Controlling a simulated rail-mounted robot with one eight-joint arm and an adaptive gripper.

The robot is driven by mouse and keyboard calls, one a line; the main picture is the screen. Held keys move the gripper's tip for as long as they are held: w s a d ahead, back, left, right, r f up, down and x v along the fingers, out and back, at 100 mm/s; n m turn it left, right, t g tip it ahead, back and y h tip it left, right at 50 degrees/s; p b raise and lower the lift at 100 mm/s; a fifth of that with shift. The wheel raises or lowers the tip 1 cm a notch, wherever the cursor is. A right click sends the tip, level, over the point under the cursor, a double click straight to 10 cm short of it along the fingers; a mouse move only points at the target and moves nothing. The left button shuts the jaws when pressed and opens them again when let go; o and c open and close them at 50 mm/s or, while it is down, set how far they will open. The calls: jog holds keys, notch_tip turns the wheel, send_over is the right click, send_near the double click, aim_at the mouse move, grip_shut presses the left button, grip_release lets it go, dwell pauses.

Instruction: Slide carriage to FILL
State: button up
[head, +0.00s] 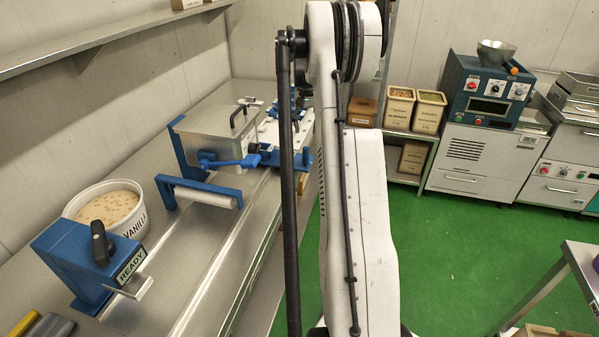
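A steel box with a black top handle (215,132) sits in a blue frame on the steel bench at the left; it may be the carriage, but I cannot tell for sure. A blue lever (228,162) is on its front side. In front of it is a blue bracket with a pale roller bar (203,196). No FILL marking is readable. My arm crosses the middle of the view; my gripper is not in view.
A white VANILLA tub (108,207) with pale contents stands behind the blue block. A plate with blue fittings (268,135) lies behind the box, partly hidden by my arm. Labelled bins (398,106) and machines (490,85) stand at back right. The green floor is open.

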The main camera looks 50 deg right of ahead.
aim_at(306, 165)
jog(key=shift+s+a+f, duration=0.1)
jog(key=shift+s+a, duration=0.05)
jog(key=f+p, duration=0.1)
jog(key=f, duration=0.6)
jog(key=f+p, duration=0.1)
jog(key=f, duration=0.6)
jog(key=shift+d, duration=0.2)
jog(key=shift+r, duration=0.1)
jog(key=shift+c, duration=0.5)
grip_shut()
